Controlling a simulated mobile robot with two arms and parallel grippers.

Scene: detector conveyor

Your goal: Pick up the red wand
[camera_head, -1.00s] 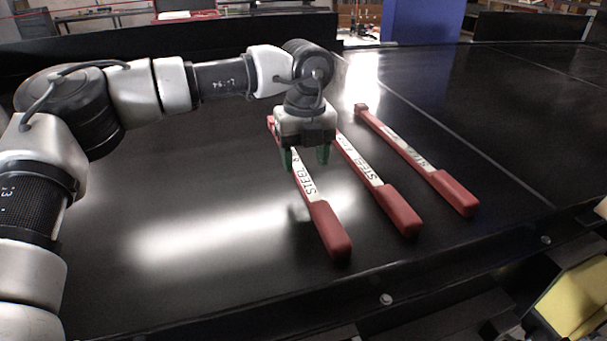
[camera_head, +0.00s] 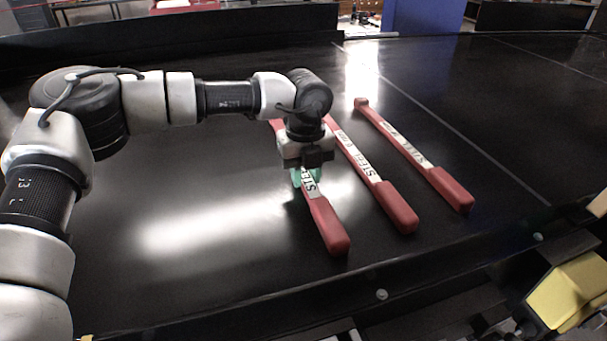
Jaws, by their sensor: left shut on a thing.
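Three red wands with white "STEEL" labels lie side by side on the black conveyor (camera_head: 180,270). My left gripper (camera_head: 306,181) points down over the left wand (camera_head: 328,226), with its green fingertips shut on the wand at its white label. The gripper hides part of that wand's middle. The middle wand (camera_head: 397,206) lies just to the right, apart from the gripper. The right wand (camera_head: 450,189) lies farther right. The held wand appears to lie on the belt still. My right gripper is not in view.
A yellow object (camera_head: 570,290) is at the lower right, beyond the conveyor's front edge. A dark wall (camera_head: 190,35) runs along the back left, and a blue panel (camera_head: 425,15) stands behind. The belt left of the wands and at the far right is clear.

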